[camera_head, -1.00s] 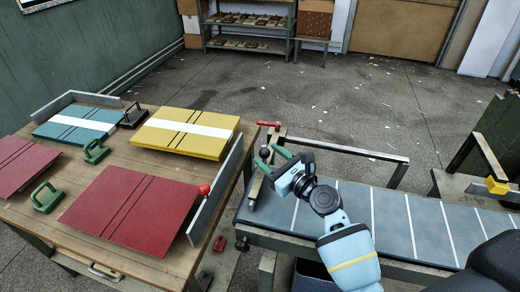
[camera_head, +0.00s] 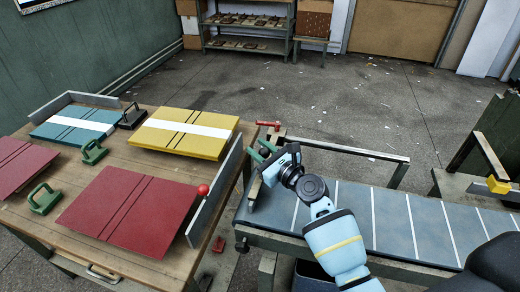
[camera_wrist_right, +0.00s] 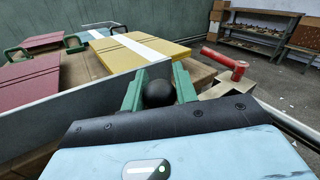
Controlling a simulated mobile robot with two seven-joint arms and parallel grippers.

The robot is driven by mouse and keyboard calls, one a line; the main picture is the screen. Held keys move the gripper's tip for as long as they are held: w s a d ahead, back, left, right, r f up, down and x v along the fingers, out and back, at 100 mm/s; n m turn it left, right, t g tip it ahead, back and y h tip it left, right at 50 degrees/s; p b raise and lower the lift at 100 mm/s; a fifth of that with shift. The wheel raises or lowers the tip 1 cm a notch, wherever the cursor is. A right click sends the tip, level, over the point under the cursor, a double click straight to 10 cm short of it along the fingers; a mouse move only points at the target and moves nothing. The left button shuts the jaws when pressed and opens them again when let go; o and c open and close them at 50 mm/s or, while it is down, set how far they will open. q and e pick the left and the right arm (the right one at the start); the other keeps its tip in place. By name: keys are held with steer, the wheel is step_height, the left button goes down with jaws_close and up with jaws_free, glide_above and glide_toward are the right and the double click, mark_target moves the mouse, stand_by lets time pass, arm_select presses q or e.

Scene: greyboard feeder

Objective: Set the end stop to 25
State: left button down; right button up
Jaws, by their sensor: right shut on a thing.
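The end stop seems to be the pale wooden bar (camera_head: 254,190) across the left end of the blue-grey feeder table (camera_head: 345,205). A black ball knob (camera_wrist_right: 158,93) stands at it. My right gripper (camera_head: 262,151) reaches the knob from the right. In the right wrist view its green fingers (camera_wrist_right: 159,90) are shut on the knob, one on each side. A red lever (camera_head: 268,124) on a wooden block (camera_wrist_right: 215,90) sits just beyond the gripper. No scale reading for the stop is legible. My left gripper is not in view.
A wooden table (camera_head: 105,245) at left holds red (camera_head: 128,210), yellow (camera_head: 185,132) and teal (camera_head: 78,126) boards. A grey upright plate (camera_head: 217,190) with a red ball stands on its near right edge. A metal rail (camera_head: 350,150) runs behind the feeder. The floor beyond is open.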

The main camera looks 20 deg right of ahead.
jaws_close()
steer(key=shift+s+d, duration=0.3)
steer(key=shift+d, duration=0.15)
steer(key=s+d, duration=0.2)
steer(key=d, duration=0.1)
steer(key=s+d, duration=0.2)
steer(key=d, duration=0.1)
steer(key=s+d+p, duration=0.1)
steer(key=s+d, duration=0.1)
steer(key=d, duration=0.1)
steer(key=shift+s+d, duration=0.1)
steer(key=s+d, duration=0.2)
steer(key=d, duration=0.1)
steer(key=s+d, duration=0.3)
steer(key=d, duration=0.1)
steer(key=s+d, duration=0.2)
steer(key=d, duration=0.1)
steer(key=shift+s+d, duration=0.15)
steer(key=shift+d, duration=0.2)
steer(key=o, duration=0.9)
jaws_free()
steer(key=b+v, duration=0.1)
steer(key=v, duration=0.5)
steer(key=shift+s+f, duration=0.15)
steer(key=shift+s+d, duration=0.3)
steer(key=shift+s, duration=0.35)
